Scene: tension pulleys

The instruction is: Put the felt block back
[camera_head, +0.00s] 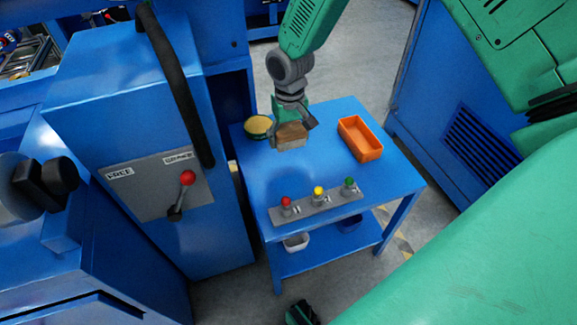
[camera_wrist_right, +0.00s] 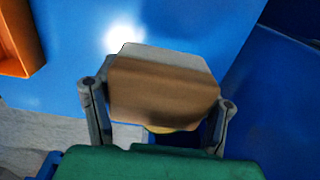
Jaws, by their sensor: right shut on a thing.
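The felt block (camera_head: 291,136) is tan-brown with a paler grey layer along one side. My right gripper (camera_head: 292,122) is shut on it over the back part of the blue table. In the right wrist view the block (camera_wrist_right: 163,92) sits between the two fingers of the right gripper (camera_wrist_right: 158,108), gripped at its two ends. I cannot tell whether its underside touches the tabletop. My left gripper is not clearly visible.
On the blue table (camera_head: 352,184) are a round yellow-green tin (camera_head: 258,126) left of the block, an orange tray (camera_head: 360,139) to the right, and a strip (camera_head: 318,203) with red, yellow and green knobs in front. A red-knobbed lever (camera_head: 187,179) stands on the blue machine.

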